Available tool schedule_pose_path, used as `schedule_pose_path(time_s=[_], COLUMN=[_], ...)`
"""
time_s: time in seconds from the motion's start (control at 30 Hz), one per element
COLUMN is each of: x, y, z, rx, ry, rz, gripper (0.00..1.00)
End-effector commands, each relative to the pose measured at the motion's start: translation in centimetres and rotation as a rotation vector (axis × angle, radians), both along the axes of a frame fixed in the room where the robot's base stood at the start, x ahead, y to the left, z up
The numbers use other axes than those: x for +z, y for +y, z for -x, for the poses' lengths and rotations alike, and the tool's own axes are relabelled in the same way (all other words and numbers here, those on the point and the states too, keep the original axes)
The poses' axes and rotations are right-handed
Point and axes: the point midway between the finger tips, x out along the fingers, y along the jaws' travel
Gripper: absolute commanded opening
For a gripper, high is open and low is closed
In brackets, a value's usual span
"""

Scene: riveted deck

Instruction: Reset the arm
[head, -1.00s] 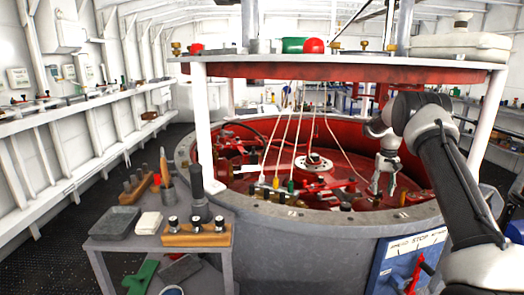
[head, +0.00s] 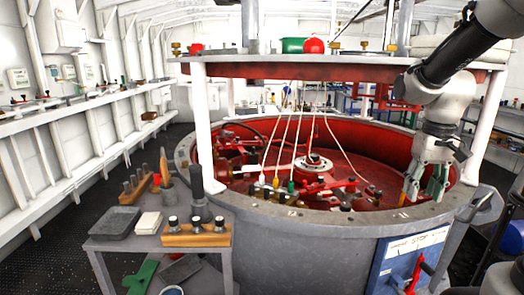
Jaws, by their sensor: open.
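My gripper (head: 423,199) hangs at the right of the head view, fingers pointing down. It is open, with a gap between its two fingers, and nothing shows between them. It is in front of the right part of the round tub's rim (head: 345,217). My arm comes down to it from the upper right corner, bent at the elbow and wrist.
The tub's red inside holds ropes and red fittings (head: 313,165). A white post (head: 487,125) stands right of my gripper, under the red-edged upper ring (head: 300,70). A blue panel with a red lever (head: 415,270) is below. A grey table (head: 130,228) with tools stands at left.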

Motion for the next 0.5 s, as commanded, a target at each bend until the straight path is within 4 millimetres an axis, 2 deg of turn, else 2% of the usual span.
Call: schedule_pose_path(time_s=[0.03,0.1,0.23,0.33,0.5], x=[0.7,1.2,1.7,2.2,4.4], y=[0.6,1.1,2.0,2.5,2.9], z=[2.6,5.7,10.7,13.1,14.2], rx=[0.011,0.023,0.045,0.06,0.079], ry=[-0.029,-0.065,-0.143,-0.21,-0.328], rz=[0.003,0.005,0.01,0.012,0.016], gripper=[0.44,0.44,0.44,0.44,0.44])
